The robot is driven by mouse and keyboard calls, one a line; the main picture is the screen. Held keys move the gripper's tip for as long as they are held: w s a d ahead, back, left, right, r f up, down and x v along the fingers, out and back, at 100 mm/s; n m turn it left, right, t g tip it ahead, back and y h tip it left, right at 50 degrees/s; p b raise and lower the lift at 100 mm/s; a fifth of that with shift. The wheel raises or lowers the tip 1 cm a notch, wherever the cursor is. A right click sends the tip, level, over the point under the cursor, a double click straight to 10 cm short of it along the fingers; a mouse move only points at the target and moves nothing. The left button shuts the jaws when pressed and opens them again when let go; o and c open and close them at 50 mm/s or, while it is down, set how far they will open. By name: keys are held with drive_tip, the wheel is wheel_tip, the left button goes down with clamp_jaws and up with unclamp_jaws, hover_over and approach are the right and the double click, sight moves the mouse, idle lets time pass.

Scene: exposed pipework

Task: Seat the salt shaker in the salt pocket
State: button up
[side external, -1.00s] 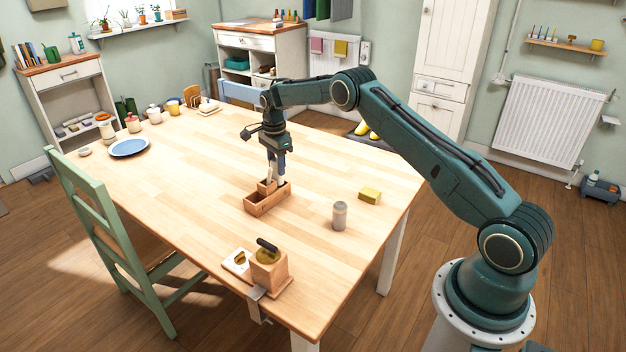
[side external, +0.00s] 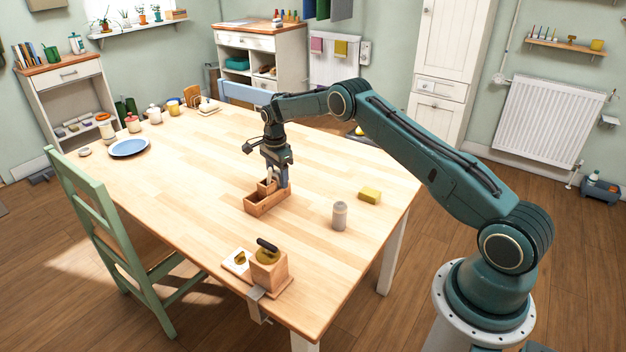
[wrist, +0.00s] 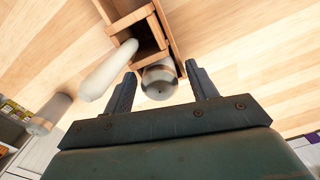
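A wooden caddy (side external: 262,206) with several compartments stands on the table; it fills the top middle of the wrist view (wrist: 167,22). My gripper (side external: 277,182) points down over its far end. In the wrist view the two dark fingers (wrist: 162,74) are apart, with a grey-topped shaker (wrist: 160,82) between them and gaps on both sides. This shaker stands at the caddy's end compartment; how deep it sits is hidden.
A grey canister (side external: 339,216) stands loose right of the caddy, near a yellow sponge (side external: 369,195). A blue plate (side external: 129,147) and jars are far left.

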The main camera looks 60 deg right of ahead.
drive_tip(key=shift+r, duration=0.15)
wheel_tip(320, 180, up, 12)
idle(0.9)
idle(0.4)
drive_tip(key=s+a+r+n+t, duration=0.1)
drive_tip(key=s+a+r+n, duration=0.2)
drive_tip(key=r, duration=0.4)
drive_tip(key=s+a+r+n, duration=0.2)
drive_tip(key=s+a+r, duration=0.1)
drive_tip(key=r, duration=0.4)
drive_tip(key=s+a+r+n+t, duration=0.2)
drive_tip(key=s+a+r+n, duration=0.4)
drive_tip(key=s+r, duration=0.45)
drive_tip(key=s+a+f+n+t, duration=0.1)
drive_tip(key=s+a+n, duration=0.1)
drive_tip(key=s, duration=0.7)
drive_tip(key=s+a+f+n, duration=0.2)
drive_tip(key=s+n, duration=0.2)
drive_tip(key=s, duration=0.5)
drive_tip(key=s+a+f+n+t, duration=0.1)
drive_tip(key=s+n, duration=0.3)
drive_tip(key=s, duration=0.5)
drive_tip(key=shift+a+f+t, duration=0.3)
drive_tip(key=shift+a+f, duration=0.4)
drive_tip(key=shift+a, duration=0.1)
